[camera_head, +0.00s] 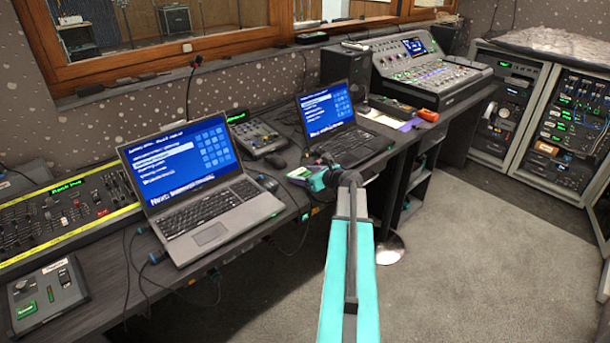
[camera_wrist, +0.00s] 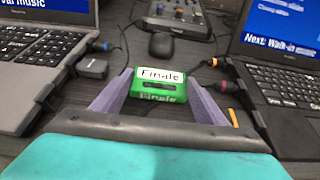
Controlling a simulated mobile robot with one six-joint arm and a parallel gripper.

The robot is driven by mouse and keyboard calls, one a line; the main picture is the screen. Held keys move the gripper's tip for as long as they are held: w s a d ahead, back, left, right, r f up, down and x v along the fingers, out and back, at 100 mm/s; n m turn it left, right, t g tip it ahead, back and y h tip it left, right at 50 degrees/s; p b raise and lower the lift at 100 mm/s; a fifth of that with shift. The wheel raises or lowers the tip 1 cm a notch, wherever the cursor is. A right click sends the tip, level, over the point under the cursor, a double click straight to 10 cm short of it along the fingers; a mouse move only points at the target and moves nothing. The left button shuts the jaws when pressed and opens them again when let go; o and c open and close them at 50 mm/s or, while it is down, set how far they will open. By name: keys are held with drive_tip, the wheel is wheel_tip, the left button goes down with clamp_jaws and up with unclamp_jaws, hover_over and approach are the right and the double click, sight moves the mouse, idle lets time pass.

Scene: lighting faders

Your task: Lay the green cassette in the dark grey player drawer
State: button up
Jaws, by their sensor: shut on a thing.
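The green cassette (camera_wrist: 158,91) has a white label reading "Finale" and sits between my gripper's two purple-grey fingers in the wrist view. My gripper (camera_wrist: 160,82) is shut on it from both sides. In the head view, my gripper (camera_head: 308,180) is over the desk's front part, between the two laptops, and the cassette (camera_head: 299,173) shows as a small pale and green patch beside it. I cannot tell whether the cassette touches the desk. I cannot make out the dark grey player drawer for certain in either view.
A large laptop (camera_head: 201,187) stands to the left and a smaller laptop (camera_head: 335,123) just beyond my gripper. A black mouse (camera_wrist: 163,45) lies behind the cassette. Cables and plugs flank the fingers. A grey box with a green label (camera_head: 27,310) is at lower left. Floor (camera_head: 480,240) is clear.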

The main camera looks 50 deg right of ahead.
drive_tip(key=shift+f, duration=0.35)
drive_tip(key=shift+f, duration=0.1)
drive_tip(key=o, duration=1.1)
drive_tip(key=shift+c, duration=0.2)
drive_tip(key=v, duration=1.2)
drive_tip(key=shift+b, duration=0.45)
